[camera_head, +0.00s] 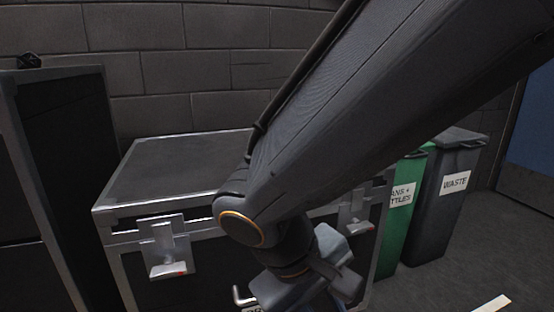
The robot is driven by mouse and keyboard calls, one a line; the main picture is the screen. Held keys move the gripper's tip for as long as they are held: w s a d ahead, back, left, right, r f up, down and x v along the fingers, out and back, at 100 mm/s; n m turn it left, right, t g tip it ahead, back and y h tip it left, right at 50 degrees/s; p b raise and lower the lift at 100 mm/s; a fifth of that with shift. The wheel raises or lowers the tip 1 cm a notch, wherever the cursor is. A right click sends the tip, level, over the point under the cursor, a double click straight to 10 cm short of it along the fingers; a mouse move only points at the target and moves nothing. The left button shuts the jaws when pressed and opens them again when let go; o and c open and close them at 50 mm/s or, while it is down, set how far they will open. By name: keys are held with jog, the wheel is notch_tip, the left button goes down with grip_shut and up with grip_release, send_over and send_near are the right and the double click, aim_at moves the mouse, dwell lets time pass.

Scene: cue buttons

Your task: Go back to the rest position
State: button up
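My gripper (318,288) shows at the bottom middle, partly cut off by the frame edge. It hangs down in front of the flight case, at the end of my dark arm. Its fingertips are not clear, so I cannot tell whether it is open or shut. No cue buttons can be made out in this view.
A black flight case (180,165) with metal edges stands behind my arm; its left latch (166,246) shows. A tall dark cabinet (70,170) is at left. A green bin (399,225) and a grey waste bin (447,205) stand at right, beside open floor (465,265).

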jog(key=s+a+r+g+y+p, duration=0.2)
jog(key=s+a+r+y+p, duration=0.3)
jog(key=a, duration=0.4)
jog(key=d+r+m+p, duration=0.3)
jog(key=d+r+p, duration=0.7)
jog(key=r+p, duration=0.4)
jog(key=d+r+m+p, duration=0.3)
jog(key=d+r+p, duration=0.7)
jog(key=r+p, duration=0.5)
jog(key=shift+h+p, duration=0.3)
jog(key=shift+p, duration=3)
jog(key=shift+d, duration=0.1)
